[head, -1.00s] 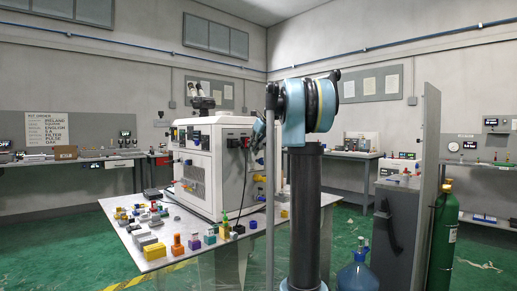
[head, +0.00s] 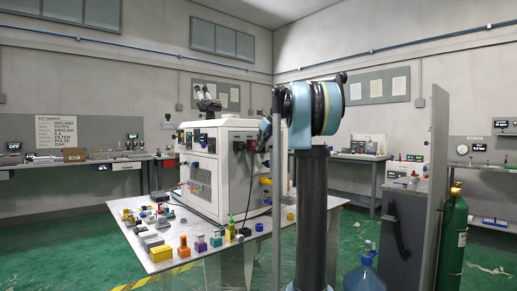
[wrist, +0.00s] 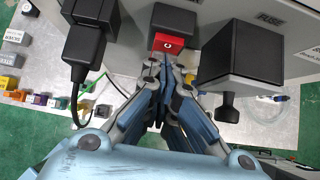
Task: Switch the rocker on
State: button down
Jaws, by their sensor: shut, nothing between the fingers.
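The red rocker (wrist: 168,43), with a white mark on it, sits on a black housing on the white machine's side panel, at the top middle of the wrist view. My gripper (wrist: 165,62) is shut and empty, its fingertips just below the rocker's lower edge. I cannot tell whether they touch it. In the head view my arm reaches the right side of the white machine (head: 206,183), and my fingertips and the rocker cannot be made out there.
A black plug with a cable (wrist: 84,45) is left of the rocker. A large black box (wrist: 240,60) labelled near FUSE juts out to the right. Small coloured blocks stand on the table (head: 150,262). A green gas cylinder (head: 453,235) stands at the right.

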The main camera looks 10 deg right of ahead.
jog(key=s+d+f+v, duration=0.1)
jog(key=v, duration=1.1)
jog(key=shift+s+r, duration=0.2)
jog(key=shift+s, duration=0.15)
jog(key=shift+s+d+f+g, duration=0.25)
jog(key=shift+s+f+g, duration=0.05)
jog(key=shift+f, duration=0.25)
